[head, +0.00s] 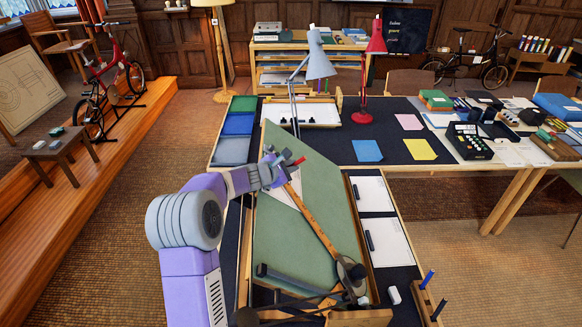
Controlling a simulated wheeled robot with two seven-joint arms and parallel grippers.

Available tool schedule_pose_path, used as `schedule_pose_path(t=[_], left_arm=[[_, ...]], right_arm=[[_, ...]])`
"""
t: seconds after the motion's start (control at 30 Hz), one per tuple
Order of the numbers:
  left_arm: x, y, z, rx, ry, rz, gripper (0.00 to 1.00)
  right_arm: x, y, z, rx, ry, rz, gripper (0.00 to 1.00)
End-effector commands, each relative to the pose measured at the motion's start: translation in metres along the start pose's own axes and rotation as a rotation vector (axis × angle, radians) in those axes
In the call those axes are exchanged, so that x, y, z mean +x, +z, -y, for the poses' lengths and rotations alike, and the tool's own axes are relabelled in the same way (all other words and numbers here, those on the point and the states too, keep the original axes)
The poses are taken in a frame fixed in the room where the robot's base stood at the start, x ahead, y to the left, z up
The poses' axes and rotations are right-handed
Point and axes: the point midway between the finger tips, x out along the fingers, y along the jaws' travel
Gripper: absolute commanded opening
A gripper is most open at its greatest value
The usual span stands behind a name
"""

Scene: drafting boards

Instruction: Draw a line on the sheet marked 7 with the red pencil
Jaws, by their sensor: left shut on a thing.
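My left gripper (283,165) is over the upper part of the green drafting board (285,240). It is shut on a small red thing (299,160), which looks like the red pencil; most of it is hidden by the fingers. Part of a white sheet (290,196) shows on the board just below the gripper, partly covered by my arm and the wooden rule. I cannot tell whether the tip touches the sheet. No number 7 is readable on any sheet. My right gripper is not in view.
A wooden rule (313,226) with a dark pivot head (351,271) crosses the board. White sheets (372,193) with black items lie to its right. A grey lamp (318,62) and a red lamp (376,40) stand behind. A pen holder (428,303) is at front right.

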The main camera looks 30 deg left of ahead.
Motion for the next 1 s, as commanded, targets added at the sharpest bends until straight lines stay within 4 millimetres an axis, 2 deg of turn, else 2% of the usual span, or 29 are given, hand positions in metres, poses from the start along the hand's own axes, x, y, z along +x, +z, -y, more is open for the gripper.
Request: schedule_pose_path(t=[0.17,1.0], left_arm=[[0.0,0.002,-0.001,0.0,0.001,-0.003,0.0],[0.002,0.049,-0.01,0.0,0.001,-0.001,0.0]], right_arm=[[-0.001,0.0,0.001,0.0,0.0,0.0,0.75],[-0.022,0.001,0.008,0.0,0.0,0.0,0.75]])
